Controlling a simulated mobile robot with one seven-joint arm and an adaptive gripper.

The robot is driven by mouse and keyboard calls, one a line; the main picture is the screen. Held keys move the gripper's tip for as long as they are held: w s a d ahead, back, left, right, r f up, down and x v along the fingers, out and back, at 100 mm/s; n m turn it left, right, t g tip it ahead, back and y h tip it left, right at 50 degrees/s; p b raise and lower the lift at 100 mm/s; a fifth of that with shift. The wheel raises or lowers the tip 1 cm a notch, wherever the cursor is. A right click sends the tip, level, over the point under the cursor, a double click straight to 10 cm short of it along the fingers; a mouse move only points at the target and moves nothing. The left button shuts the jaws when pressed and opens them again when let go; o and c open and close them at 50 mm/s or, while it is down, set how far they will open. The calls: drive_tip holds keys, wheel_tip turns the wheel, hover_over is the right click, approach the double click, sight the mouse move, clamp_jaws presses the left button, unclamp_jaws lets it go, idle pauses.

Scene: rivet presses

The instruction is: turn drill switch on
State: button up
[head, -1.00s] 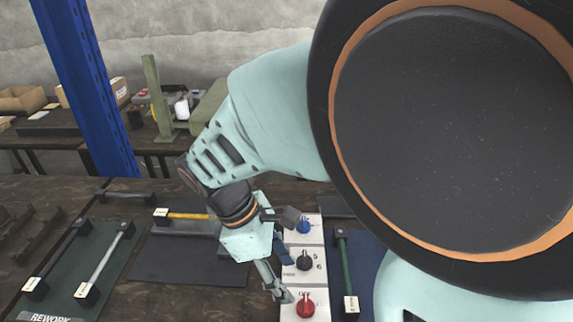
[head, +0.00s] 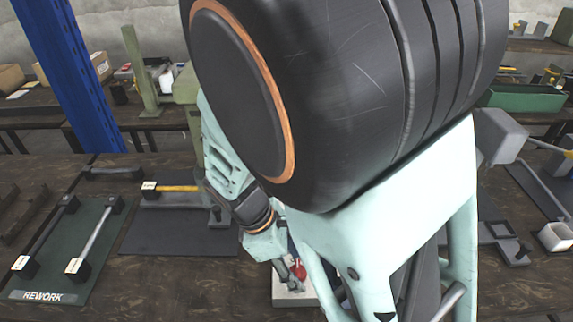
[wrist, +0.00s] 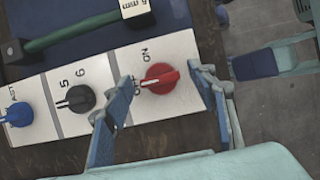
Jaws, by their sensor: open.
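The red knob (wrist: 160,78) sits on a white panel (wrist: 178,50) between the printed words OFF and ON. Its white pointer line faces left in the wrist view, by OFF. My gripper (wrist: 160,73) is open, with one blue-grey finger on each side of the knob; I cannot tell whether either touches it. In the head view the red knob (head: 299,270) shows beside my gripper (head: 291,284), and my arm hides most of the panel.
A black knob (wrist: 75,98) marked 5 and 6 and a blue knob (wrist: 18,114) sit along the same panel. A green-handled bar (wrist: 75,31) lies beside it. A REWORK mat (head: 75,248) with bars lies at the left. A blue post (head: 75,75) stands behind.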

drive_tip(key=c, duration=1.2)
drive_tip(key=shift+o, duration=0.2)
drive_tip(key=shift+m, duration=0.3)
drive_tip(key=m+g+p, duration=0.1)
drive_tip(key=m, duration=0.1)
drive_tip(key=shift+w+r+m+p, duration=0.1)
drive_tip(key=shift+r+m+p, duration=0.05)
drive_tip(key=shift+m+p, duration=0.25)
drive_tip(key=m, duration=0.2)
drive_tip(key=m+g+p, duration=0.1)
drive_tip(key=shift+w+d+m+g+y, duration=0.1)
drive_tip(key=shift+m+g+y, duration=0.2)
drive_tip(key=shift+m+y, duration=0.1)
drive_tip(key=m+y, duration=0.1)
drive_tip(key=m, duration=0.2)
drive_tip(key=m+g+y+p, duration=0.1)
drive_tip(key=m, duration=0.2)
drive_tip(key=shift+w+d+m, duration=0.1)
drive_tip(key=shift+d+m, duration=0.05)
drive_tip(key=shift+m, duration=0.25)
